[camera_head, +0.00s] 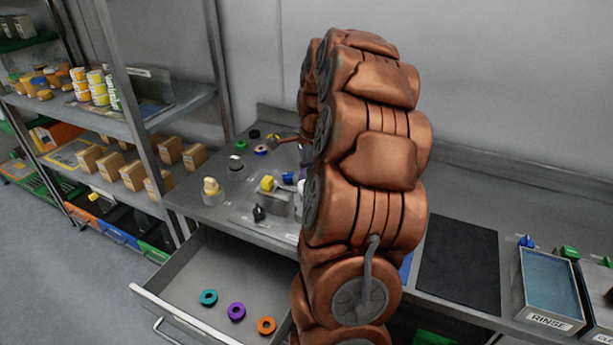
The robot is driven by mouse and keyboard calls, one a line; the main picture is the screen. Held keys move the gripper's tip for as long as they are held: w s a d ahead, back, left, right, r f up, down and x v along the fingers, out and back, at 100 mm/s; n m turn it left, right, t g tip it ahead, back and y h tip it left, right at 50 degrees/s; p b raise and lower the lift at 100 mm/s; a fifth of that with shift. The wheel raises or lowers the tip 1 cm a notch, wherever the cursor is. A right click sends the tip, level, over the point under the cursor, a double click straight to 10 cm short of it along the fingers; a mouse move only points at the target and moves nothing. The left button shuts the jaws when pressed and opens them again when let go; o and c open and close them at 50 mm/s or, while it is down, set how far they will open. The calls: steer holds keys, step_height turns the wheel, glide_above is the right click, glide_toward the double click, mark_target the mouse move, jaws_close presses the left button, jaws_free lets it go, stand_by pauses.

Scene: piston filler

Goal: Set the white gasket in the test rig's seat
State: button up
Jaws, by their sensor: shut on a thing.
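My copper arm fills the middle of the view and hides part of the bench (185,197). My gripper is not visible; it is hidden behind the arm or out of frame. I do not see the white gasket. A grey metal plate (242,217) with yellow, blue and black fittings stands on the bench left of my arm. I cannot tell whether it is the test rig, and no seat can be made out.
An open drawer (190,280) holds a teal ring (208,297), a purple ring (236,312) and an orange ring (266,325). A dark mat (458,262) and a RINSE tank (549,318) lie right of my arm. Shelving (135,125) stands left.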

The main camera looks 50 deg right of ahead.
steer(key=shift+f+b, duration=1)
steer(key=shift+f, duration=1.65)
steer(key=shift+o, duration=0.2)
steer(key=shift+s+a+f, duration=0.1)
steer(key=shift+f, duration=0.3)
steer(key=shift+f+b, duration=0.3)
steer(key=shift+c, duration=0.8)
steer(key=shift+o, duration=0.5)
steer(key=shift+f, duration=0.2)
jaws_close()
